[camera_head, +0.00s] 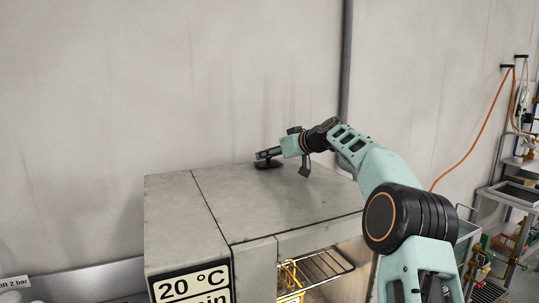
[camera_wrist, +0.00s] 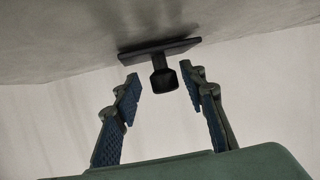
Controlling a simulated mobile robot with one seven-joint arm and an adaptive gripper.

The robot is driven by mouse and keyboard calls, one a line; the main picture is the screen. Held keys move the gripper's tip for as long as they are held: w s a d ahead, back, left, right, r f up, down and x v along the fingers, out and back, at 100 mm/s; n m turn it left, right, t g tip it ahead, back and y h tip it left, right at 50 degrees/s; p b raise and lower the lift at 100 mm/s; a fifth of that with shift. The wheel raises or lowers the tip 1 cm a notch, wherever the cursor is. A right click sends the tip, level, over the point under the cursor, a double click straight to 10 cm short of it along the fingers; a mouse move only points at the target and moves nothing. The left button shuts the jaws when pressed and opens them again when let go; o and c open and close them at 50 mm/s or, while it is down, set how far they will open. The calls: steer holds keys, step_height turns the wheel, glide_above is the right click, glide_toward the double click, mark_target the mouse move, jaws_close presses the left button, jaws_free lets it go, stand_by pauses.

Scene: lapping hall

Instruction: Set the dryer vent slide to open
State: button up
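The dryer (camera_head: 275,205) is a grey metal box with a flat top. The vent slide (camera_wrist: 160,47) shows in the wrist view as a dark flat plate on a grey surface, with a black knob (camera_wrist: 164,77) standing out from it. In the head view a dark flat piece (camera_head: 268,165), apparently this slide, lies near the back of the dryer top. My gripper (camera_wrist: 160,80) is open, with one blue-padded finger on each side of the knob and a visible gap to each. In the head view my gripper (camera_head: 268,154) is small and partly merges with the dark piece.
A wire rack (camera_head: 325,267) and a yellow object (camera_head: 290,275) show in the dryer's open front. A "20 °C" sign (camera_head: 190,286) is on its left front. A plain wall stands behind. A cart (camera_head: 510,192) with orange hoses is at the right.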

steer(key=v, duration=1.2)
steer(key=shift+a+r, duration=0.1)
